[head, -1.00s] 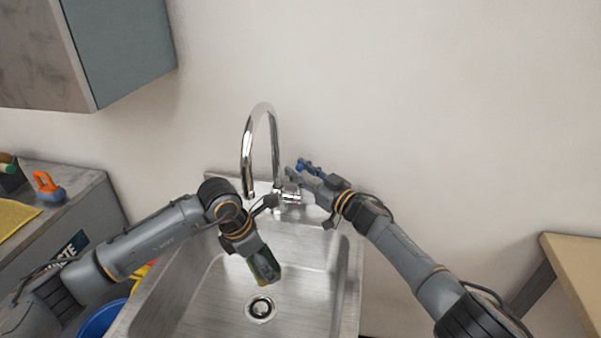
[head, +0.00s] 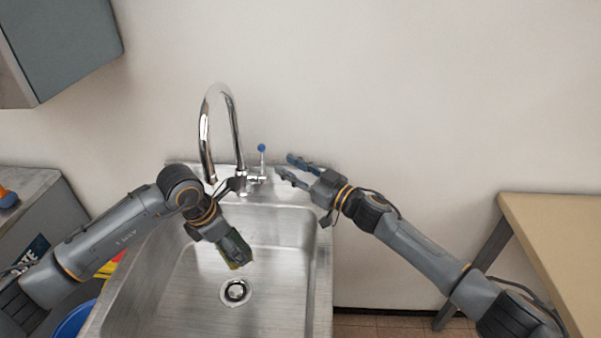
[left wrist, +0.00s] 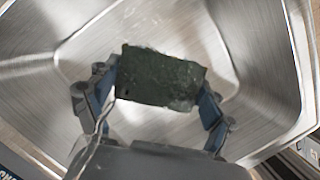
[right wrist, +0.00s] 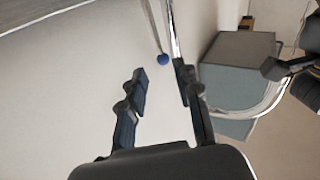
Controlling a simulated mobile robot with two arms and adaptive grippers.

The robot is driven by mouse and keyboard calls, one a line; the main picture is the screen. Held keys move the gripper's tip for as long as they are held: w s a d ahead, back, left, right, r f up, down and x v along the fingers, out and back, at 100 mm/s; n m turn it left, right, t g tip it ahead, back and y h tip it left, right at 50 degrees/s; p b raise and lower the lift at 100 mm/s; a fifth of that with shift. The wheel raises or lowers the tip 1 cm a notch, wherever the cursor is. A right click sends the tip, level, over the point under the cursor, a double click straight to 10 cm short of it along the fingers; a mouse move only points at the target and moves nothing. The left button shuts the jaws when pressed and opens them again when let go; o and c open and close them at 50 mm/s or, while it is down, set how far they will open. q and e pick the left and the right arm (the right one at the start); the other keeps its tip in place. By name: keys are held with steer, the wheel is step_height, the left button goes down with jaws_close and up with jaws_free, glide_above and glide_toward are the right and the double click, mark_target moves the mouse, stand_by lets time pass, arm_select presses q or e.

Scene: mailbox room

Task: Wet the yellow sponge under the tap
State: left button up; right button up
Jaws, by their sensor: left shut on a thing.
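My left gripper (head: 228,242) is shut on the sponge (head: 238,253), held above the sink basin near the drain. The sponge's dark green face shows between the fingers in the left wrist view (left wrist: 160,78); a thin yellowish edge shows in the head view. The chrome tap (head: 233,125) arches behind, its spout end close to my left wrist. Its lever, tipped with a blue knob (head: 261,148), stands upright. My right gripper (head: 282,166) is open and empty, just right of the lever. The knob lies ahead of its fingers in the right wrist view (right wrist: 162,59).
The steel sink (head: 170,300) has a round drain (head: 235,291). A grey counter (head: 35,185) is at left under a wall cabinet (head: 70,50). A blue bucket (head: 72,322) stands low at left. A wooden table (head: 550,235) is at right. The wall behind is bare.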

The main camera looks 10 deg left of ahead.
mark_target(262, 167)
steer(key=shift+v, duration=1.45)
steer(key=shift+c, duration=0.4)
steer(key=shift+a, duration=0.1)
steer(key=c, duration=0.4)
steer(key=s+a+f+n+h, duration=0.1)
steer(key=n, duration=0.1)
steer(key=s+a+f+n+t+h, duration=0.1)
steer(key=f+n, duration=0.1)
steer(key=s+a+f+n, duration=0.1)
steer(key=f+n, duration=0.1)
steer(key=shift+s+h, duration=0.35)
steer(key=shift+h, duration=0.05)
jaws_close()
steer(key=s+a+r+n+t+h, duration=0.1)
steer(key=s+r+n+t+h, duration=0.15)
steer(key=s+n+t, duration=0.35)
steer(key=w+a+r+n+g, duration=0.1)
steer(key=w+a, duration=0.4)
steer(key=w, duration=0.7)
steer(key=shift+y, duration=0.35)
